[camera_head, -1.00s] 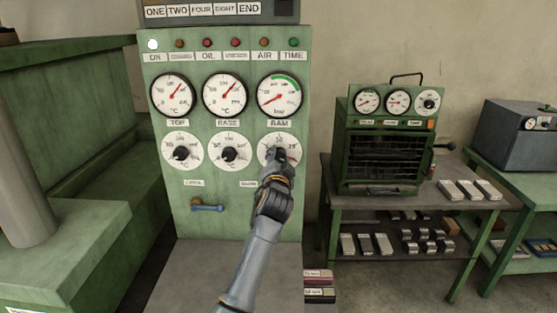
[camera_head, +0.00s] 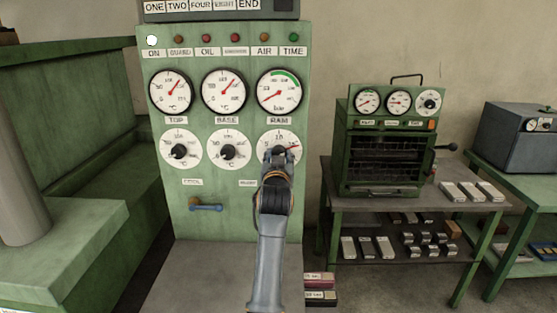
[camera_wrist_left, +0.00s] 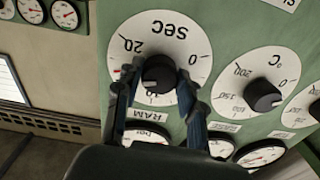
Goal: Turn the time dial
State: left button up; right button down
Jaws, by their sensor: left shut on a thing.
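The time dial is a round white face marked SEC (camera_wrist_left: 180,32) with a black knob (camera_wrist_left: 158,74) at its centre. In the head view the dial (camera_head: 279,136) is the rightmost of three on the green panel, below the RAM gauge (camera_head: 280,91). My left gripper (camera_head: 281,154) is at this knob and covers much of it there. In the left wrist view, which shows the dial upside down, the gripper's two dark fingers (camera_wrist_left: 160,88) are shut on the knob from either side. A red pointer shows on the dial's right side in the head view. My right gripper is not in view.
Two similar °C dials (camera_head: 229,151) (camera_head: 180,151) sit to the left on the panel. A small green oven (camera_head: 388,155) stands on a table to the right. Green benches are at the left.

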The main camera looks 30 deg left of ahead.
aim_at(279, 117)
pick_arm(q)
jog(key=shift+n, duration=1.1)
jog(key=shift+r, duration=0.1)
jog(key=o, duration=1.2)
notch_tip(279, 117, up, 10)
jog(key=shift+f, duration=0.1)
